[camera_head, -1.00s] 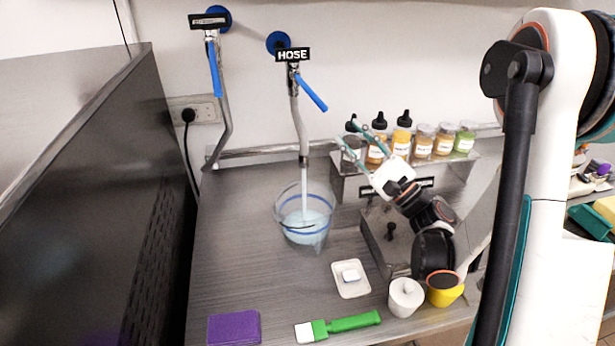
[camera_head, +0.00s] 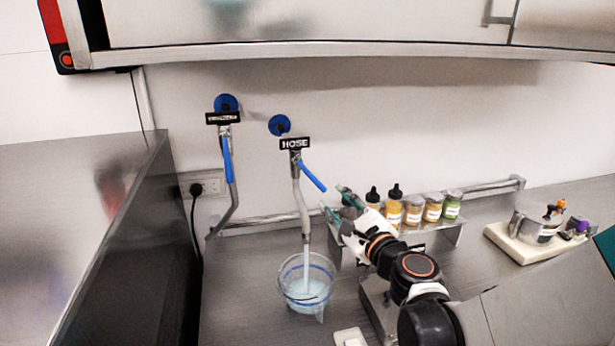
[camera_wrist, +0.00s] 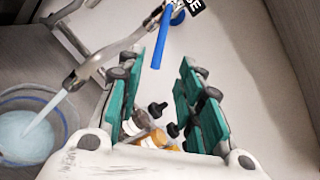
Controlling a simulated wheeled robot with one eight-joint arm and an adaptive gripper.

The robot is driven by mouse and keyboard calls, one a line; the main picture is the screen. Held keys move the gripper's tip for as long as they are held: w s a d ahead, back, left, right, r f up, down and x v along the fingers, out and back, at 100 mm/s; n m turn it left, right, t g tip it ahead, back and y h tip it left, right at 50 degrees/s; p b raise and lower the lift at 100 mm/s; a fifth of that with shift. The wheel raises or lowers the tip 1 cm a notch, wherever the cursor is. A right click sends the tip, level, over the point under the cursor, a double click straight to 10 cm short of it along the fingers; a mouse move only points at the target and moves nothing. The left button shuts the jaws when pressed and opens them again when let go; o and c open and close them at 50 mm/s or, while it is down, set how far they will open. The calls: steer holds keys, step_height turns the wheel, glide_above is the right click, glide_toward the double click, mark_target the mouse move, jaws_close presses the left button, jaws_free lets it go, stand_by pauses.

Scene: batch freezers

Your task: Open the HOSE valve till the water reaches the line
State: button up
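The HOSE valve has a black label (camera_head: 295,144) and a blue lever (camera_head: 312,177) slanting down to the right. The lever also shows beyond my fingers in the wrist view (camera_wrist: 161,38). Water runs from the hose pipe (camera_head: 304,215) into a clear bucket (camera_head: 283,290) with blue rings. Pale blue water (camera_head: 308,292) stands in it; I cannot tell its exact level against the line. My gripper (camera_head: 336,202) is open and empty, just below and right of the lever's free end. In the wrist view its green fingers (camera_wrist: 160,85) are spread apart.
A second valve with a blue lever (camera_head: 228,158) hangs to the left. Bottles and jars (camera_head: 413,211) stand on a small metal shelf behind my gripper. A white dish (camera_head: 350,337) lies in front of the bucket. A dark panel (camera_head: 125,240) stands at left.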

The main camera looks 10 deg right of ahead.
mark_target(317, 182)
steer(key=w, duration=0.4)
steer(key=w+a, duration=0.1)
steer(key=w, duration=0.3)
steer(key=w+a+b, duration=0.1)
steer(key=w, duration=0.3)
steer(key=shift+w+a, duration=0.1)
jaws_close()
